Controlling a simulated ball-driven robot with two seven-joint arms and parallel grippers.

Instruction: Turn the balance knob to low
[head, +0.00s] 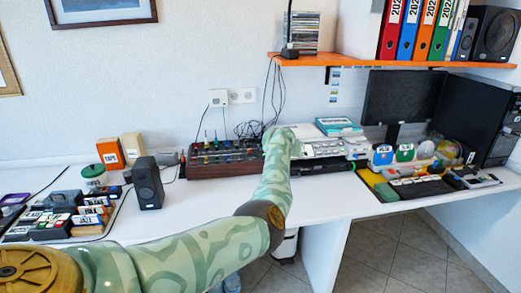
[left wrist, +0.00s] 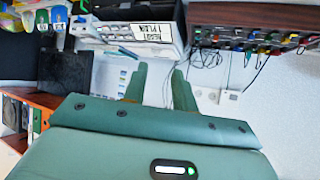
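My left arm reaches over the desk to the devices at its back. Its far end hides part of them in the head view. A pale grey device with a row of small controls (head: 320,149) stands just right of the arm's end. In the left wrist view, a white device with a printed label (left wrist: 150,32) lies beyond my left gripper (left wrist: 160,86). The two green fingers are apart with nothing between them, and I see no contact with the device. I cannot make out the balance knob or its setting. My right gripper is in neither view.
A wooden-cased device with coloured knobs (head: 222,158) stands left of the arm's end; it also shows in the left wrist view (left wrist: 240,36). A black speaker (head: 147,183) stands further left. An orange shelf (head: 400,61) overhangs the back right. The front desk between is clear.

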